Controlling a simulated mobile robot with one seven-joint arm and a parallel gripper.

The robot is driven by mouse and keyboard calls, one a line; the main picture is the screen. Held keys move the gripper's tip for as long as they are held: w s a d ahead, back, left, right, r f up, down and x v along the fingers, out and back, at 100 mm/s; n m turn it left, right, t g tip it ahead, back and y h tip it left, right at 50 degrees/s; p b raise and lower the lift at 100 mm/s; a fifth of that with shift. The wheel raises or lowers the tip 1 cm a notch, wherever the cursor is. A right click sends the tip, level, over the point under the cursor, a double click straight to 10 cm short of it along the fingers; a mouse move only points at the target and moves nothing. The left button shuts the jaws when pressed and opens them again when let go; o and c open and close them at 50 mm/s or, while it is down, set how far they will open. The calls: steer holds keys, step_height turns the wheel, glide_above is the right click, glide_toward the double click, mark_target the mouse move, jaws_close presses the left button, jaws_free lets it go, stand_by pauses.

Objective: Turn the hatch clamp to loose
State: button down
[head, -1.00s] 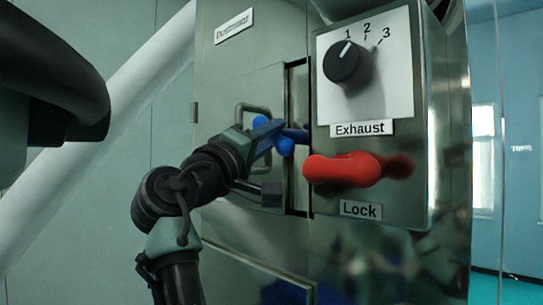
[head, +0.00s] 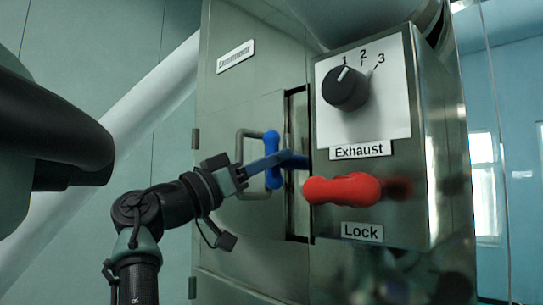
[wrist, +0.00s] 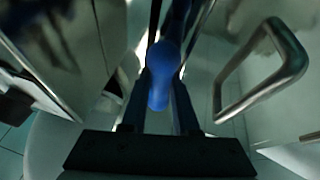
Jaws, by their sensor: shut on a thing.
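The hatch clamp is a blue, round-ended handle (head: 273,147) on a short shaft at the hatch's right edge. In the head view it now stands about upright. My gripper (head: 264,164) comes from the left and is shut on the middle of the blue handle. In the wrist view the blue handle (wrist: 160,88) runs between my two dark fingers, its near rounded end towards the camera. The hatch door (head: 238,110) looks closed, though a dark narrow gap runs along its right edge. The exact grip contact is partly hidden.
A red lock handle (head: 342,190) sticks out close to the right of the clamp, below the black exhaust knob (head: 345,88) on the control box. A metal door handle (head: 239,150) is just left of the clamp; it also shows in the wrist view (wrist: 290,70).

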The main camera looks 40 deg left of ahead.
steer(key=shift+r+m+h, duration=0.15)
steer(key=shift+m+h, duration=0.45)
steer(key=shift+m, duration=0.3)
steer(key=c, duration=0.7)
jaws_free()
steer(key=b+v, duration=0.6)
steer(key=v, duration=0.7)
steer(key=shift+r+b, duration=0.1)
steer(key=shift+b, duration=0.2)
